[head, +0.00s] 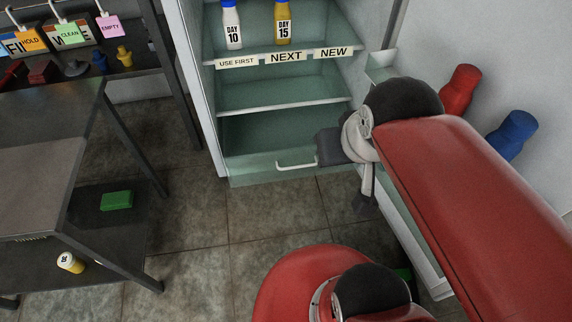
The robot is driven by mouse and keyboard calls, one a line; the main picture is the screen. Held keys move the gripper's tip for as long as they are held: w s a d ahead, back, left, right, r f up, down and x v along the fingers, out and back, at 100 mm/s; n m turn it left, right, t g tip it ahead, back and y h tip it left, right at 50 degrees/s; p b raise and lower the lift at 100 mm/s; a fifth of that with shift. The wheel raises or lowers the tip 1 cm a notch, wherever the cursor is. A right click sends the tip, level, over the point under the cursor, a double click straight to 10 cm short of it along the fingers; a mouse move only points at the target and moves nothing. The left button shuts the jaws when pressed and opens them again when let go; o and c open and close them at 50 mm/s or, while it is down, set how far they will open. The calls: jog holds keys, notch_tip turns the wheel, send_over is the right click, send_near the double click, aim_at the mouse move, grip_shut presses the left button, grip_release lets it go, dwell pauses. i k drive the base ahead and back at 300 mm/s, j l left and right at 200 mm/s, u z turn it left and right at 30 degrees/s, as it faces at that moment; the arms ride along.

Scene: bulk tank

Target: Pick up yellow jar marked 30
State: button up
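A small yellow jar (70,264) with a white top or label sits on the lower shelf of the grey table at the lower left. It bears a dark mark too small to read, so I cannot tell whether it says 30. My gripper (350,178) shows in part at the end of my red arm, in front of the open cabinet and far to the right of the jar. Its dark parts are partly hidden by the arm, and I cannot tell whether it is open or shut. I see nothing held in it.
The cabinet shelf (277,107) is bare; above stand a white DAY 10 bottle (232,26) and a yellow DAY 15 bottle (283,22). A green block (116,200) lies on the lower shelf of the table (48,130). Tiled floor (190,235) is clear between table and cabinet.

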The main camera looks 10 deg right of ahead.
aim_at(67, 260)
jog(key=u, duration=2.2)
jog(key=j+z, duration=0.35)
jog(key=l, duration=0.1)
